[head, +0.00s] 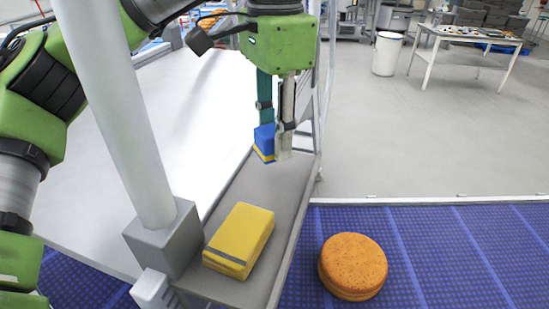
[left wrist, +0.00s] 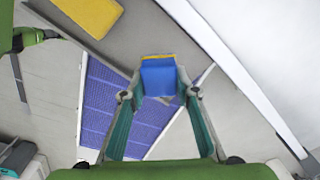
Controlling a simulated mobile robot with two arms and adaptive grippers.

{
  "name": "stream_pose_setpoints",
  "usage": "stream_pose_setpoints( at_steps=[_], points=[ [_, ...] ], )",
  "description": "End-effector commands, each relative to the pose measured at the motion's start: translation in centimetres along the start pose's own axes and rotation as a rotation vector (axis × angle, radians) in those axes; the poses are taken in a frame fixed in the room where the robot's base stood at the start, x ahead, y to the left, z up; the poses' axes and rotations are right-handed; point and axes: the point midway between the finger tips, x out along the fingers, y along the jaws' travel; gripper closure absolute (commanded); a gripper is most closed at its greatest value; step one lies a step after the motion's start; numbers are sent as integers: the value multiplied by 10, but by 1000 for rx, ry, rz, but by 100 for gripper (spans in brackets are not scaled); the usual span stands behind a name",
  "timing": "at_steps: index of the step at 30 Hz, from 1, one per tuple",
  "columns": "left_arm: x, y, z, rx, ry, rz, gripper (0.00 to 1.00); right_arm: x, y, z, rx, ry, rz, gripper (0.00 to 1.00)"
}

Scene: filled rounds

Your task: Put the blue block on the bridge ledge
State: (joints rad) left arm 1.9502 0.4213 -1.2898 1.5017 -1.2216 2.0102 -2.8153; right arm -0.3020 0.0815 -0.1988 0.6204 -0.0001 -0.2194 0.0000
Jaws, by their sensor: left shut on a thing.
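My left gripper (head: 272,140) is shut on the blue block (head: 263,137), which has a yellow band along its lower edge. In the left wrist view the blue block (left wrist: 160,78) sits between the two fingertips (left wrist: 160,94). The grey bridge ledge (head: 232,291) runs away from the front, and the block is over its far part. I cannot tell whether the block touches the ledge. One finger hides part of the block in the head view. My right gripper is not in view.
A yellow block (head: 240,238) with a grey stripe lies on the near part of the ledge. A grey post (head: 118,110) stands left of it. A round orange-brown piece (head: 352,264) lies on the blue belt (head: 450,250) to the right. Bare ledge lies between the two blocks.

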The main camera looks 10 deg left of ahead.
Motion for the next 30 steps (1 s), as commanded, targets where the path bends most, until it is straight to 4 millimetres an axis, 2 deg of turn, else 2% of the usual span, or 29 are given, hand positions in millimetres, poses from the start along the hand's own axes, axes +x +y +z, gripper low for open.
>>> stream_pose_setpoints(
  at_steps=[3,10,23,24,25,30],
  points=[
    [13,0,0,2,-2,3,94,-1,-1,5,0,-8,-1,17],
    [40,0,0,0,0,2,94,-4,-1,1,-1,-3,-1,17],
    [47,0,0,-1,1,1,94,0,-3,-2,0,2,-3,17],
    [46,0,0,-1,1,0,64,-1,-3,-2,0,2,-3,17],
    [46,0,0,-1,1,0,56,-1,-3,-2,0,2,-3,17],
    [46,0,0,-1,1,0,55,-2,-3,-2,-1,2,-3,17]
  ],
)
